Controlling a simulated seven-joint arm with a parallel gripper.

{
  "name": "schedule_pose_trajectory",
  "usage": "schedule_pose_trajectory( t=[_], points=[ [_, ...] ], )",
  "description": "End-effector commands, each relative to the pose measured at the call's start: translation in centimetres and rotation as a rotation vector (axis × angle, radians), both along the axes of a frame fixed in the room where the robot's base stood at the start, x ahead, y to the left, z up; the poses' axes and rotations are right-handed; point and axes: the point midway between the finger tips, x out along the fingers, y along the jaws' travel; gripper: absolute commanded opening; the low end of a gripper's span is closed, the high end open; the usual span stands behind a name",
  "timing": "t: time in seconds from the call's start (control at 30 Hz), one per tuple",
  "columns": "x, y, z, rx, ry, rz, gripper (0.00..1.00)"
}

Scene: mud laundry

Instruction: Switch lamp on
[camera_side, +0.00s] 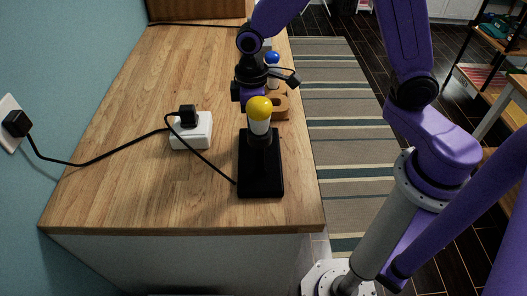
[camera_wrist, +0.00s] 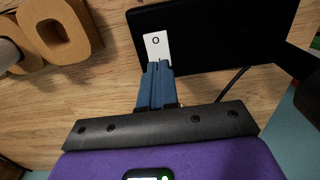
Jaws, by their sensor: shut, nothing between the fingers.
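The lamp stands upright on the counter in the side view, with a yellow-topped bulb (camera_side: 259,103) on a black base (camera_side: 261,178). In the wrist view the black base (camera_wrist: 225,35) carries a white rocker switch (camera_wrist: 155,42) with an "O" mark on its visible part. My gripper (camera_wrist: 160,67) is shut and empty, its blue fingertips at the switch's near end and covering part of it. I cannot tell whether they touch it. In the side view my fingertips are hidden behind the bulb.
The lamp's black cord runs to a white socket block (camera_side: 191,133), which is wired to a wall outlet (camera_side: 12,122). A wooden block with a hole (camera_side: 281,103) and a blue-topped bulb (camera_side: 272,57) stand behind the lamp. The counter's left side is mostly clear.

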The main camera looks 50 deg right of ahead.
Motion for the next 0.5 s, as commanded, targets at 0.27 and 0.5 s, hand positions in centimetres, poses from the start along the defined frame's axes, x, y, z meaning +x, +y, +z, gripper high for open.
schedule_pose_trajectory(
  t=[0.27,0.5],
  points=[
    [0.0,0.0,-0.02,0.0,0.0,0.0,0.0],
    [-0.01,0.0,-0.31,-0.001,0.001,0.0,0.0]
  ],
)
